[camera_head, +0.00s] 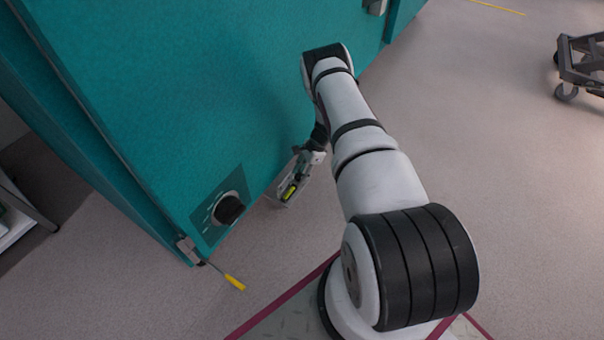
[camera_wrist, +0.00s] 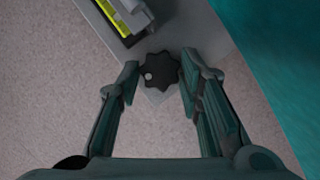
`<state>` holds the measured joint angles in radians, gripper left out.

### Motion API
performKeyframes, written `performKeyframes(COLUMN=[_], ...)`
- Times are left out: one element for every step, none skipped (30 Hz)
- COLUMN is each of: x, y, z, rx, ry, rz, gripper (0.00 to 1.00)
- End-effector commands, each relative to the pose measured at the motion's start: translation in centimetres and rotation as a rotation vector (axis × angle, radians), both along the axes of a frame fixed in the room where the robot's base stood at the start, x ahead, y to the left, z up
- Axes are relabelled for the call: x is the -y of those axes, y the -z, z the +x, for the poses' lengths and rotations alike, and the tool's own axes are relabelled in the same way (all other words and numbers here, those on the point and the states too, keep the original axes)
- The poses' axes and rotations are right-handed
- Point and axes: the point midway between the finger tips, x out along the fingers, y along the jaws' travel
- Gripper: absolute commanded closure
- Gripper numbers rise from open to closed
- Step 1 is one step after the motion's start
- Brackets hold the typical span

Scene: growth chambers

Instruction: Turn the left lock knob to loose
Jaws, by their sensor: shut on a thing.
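A dark, lobed lock knob (camera_wrist: 160,68) with a small pale dot near its left edge is in the upper middle of the wrist view, on a grey plate. My gripper (camera_wrist: 159,84) has one finger on each side of the knob and is shut on it. In the head view my gripper (camera_head: 304,160) reaches down beside the teal chamber, over a grey fixture (camera_head: 284,199) with a yellow part. The knob cannot be made out in the head view. I cannot tell from these frames whether the knob is tight or loose.
The teal chamber (camera_head: 190,80) stands close beside my arm. A black round dial (camera_head: 228,209) sits on its dark panel, left of my gripper. A yellow-handled tool (camera_head: 234,282) is below the chamber's corner. A wheeled cart (camera_head: 580,65) stands far right; the floor between is clear.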

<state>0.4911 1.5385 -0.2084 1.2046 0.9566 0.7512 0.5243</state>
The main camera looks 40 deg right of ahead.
Motion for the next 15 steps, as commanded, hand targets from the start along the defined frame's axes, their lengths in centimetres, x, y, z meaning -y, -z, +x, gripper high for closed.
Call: performKeyframes(x=[0.11, 0.11, 0.11, 0.11, 0.11, 0.11, 0.11, 0.11, 0.12, 0.12, 0.12, 0.11, 0.09, 0.08, 0.08], y=[0.01, 0.01, 0.01, 0.01, 0.01, 0.01, 0.00, 0.00, 0.00, 0.00, 0.00, 0.00, 0.00, 0.00, 0.00], z=[0.01, 0.00, 0.01, 0.01, 0.01, 0.01, 0.01, 0.01, 0.02, 0.02, 0.02, 0.01, 0.01, 0.02, 0.02], rx=[0.001, 0.001, 0.001, 0.000, 0.000, 0.000, 0.001, 0.001, 0.001, 0.001, 0.001, 0.001, 0.001, 0.000, 0.000], ry=[-0.001, -0.001, -0.001, 0.000, 0.000, 0.000, 0.001, 0.001, 0.001, 0.001, 0.001, 0.001, 0.002, 0.001, 0.001], rz=[-0.002, -0.002, -0.002, -0.002, -0.002, -0.002, -0.002, -0.002, -0.002, -0.002, -0.002, -0.002, -0.002, -0.002, -0.001], gripper=[0.95, 0.95, 0.95, 0.95, 0.95, 0.95, 0.95, 0.95, 0.62, 0.58, 0.58, 0.58, 0.58, 0.58, 0.58])
